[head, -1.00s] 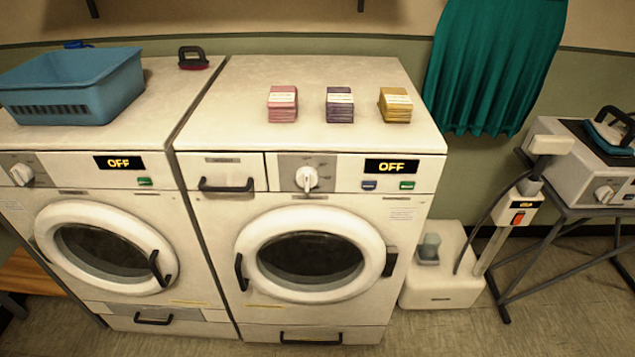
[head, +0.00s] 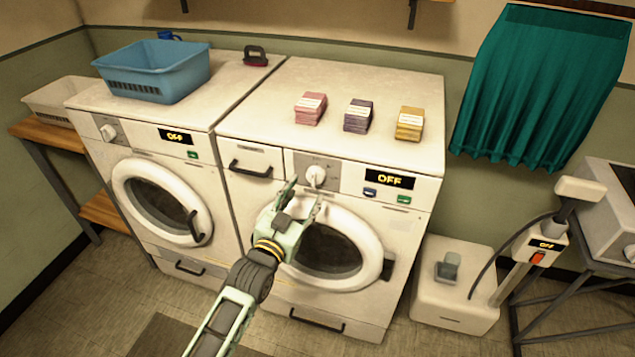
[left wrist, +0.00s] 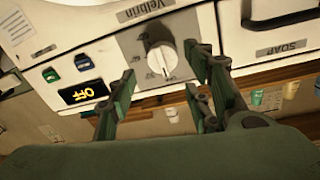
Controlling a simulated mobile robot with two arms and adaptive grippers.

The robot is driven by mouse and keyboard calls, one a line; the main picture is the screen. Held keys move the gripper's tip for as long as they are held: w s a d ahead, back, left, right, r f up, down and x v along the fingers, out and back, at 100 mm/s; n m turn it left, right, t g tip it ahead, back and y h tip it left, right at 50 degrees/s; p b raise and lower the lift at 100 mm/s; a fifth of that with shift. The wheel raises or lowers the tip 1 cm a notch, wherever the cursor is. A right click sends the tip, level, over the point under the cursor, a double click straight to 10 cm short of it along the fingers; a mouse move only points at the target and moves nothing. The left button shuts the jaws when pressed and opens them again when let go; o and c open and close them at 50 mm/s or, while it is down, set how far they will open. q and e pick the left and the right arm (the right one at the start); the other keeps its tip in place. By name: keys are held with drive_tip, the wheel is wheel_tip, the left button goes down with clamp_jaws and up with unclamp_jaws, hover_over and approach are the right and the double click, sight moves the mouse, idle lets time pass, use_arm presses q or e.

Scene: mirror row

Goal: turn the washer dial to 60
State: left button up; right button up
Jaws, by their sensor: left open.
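The washer (head: 262,124) is the right-hand white machine, with a soap drawer. Its display (head: 389,179) reads OFF. Its dial (head: 316,176) is a white knob on a grey panel, left of the display. My left gripper (head: 303,196) is open and empty, just in front of and below the dial. In the left wrist view the dial (left wrist: 160,58) shows between the two open fingers (left wrist: 162,68), and I cannot tell whether they touch it. The small marks around the dial are too blurred to read. My right gripper is not in view.
A second white machine (head: 95,135) stands left, with a blue basket (head: 150,72) on top. Pink (head: 310,109), purple (head: 357,116) and yellow (head: 409,124) stacks lie on the washer's top. The washer's round door (head: 371,240) is below the dial.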

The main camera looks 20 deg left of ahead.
sight(314, 182)
use_arm(q)
drive_tip(key=w, duration=0.4)
drive_tip(key=shift+w+d, duration=0.2)
drive_tip(key=shift+d, duration=0.1)
drive_tip(key=shift+w+d+p, duration=0.15)
drive_tip(key=shift+w+p, duration=0.2)
drive_tip(key=shift+w, duration=0.4)
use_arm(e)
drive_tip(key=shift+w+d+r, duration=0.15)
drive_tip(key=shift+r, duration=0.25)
use_arm(q)
drive_tip(key=shift+f, duration=0.1)
drive_tip(key=c, duration=1.1)
